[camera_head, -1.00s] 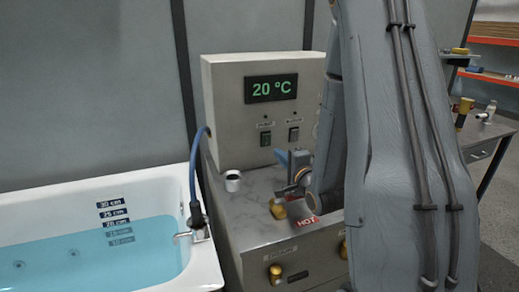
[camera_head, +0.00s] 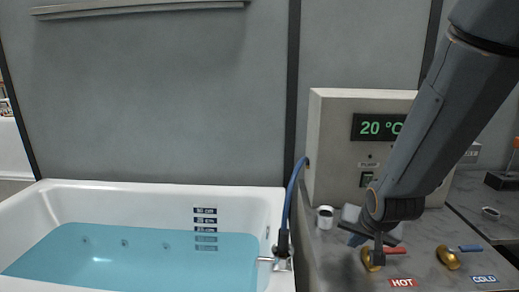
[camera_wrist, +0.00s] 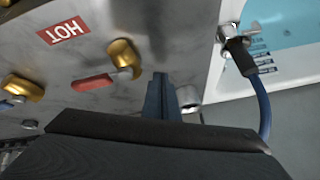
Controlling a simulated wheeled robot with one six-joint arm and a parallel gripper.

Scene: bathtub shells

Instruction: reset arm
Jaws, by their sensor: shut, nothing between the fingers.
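My gripper (camera_head: 352,218) is over the grey counter, just behind the hot valve, with my arm coming down from the upper right. In the wrist view its blue-grey fingers (camera_wrist: 160,92) are together with nothing visible between them. The brass hot valve (camera_head: 372,260) has a red lever and a HOT label; it also shows in the wrist view (camera_wrist: 124,54), beside the fingers and seemingly apart from them. My arm hides part of the control box (camera_head: 330,150), whose display reads 20 °C.
A white bathtub (camera_head: 262,200) holding blue water stands at left. A blue hose (camera_head: 292,200) runs from the box to the tub's spout. A small white cup (camera_head: 325,217) stands near my gripper. The brass cold valve (camera_head: 447,258) with a blue lever is to the right.

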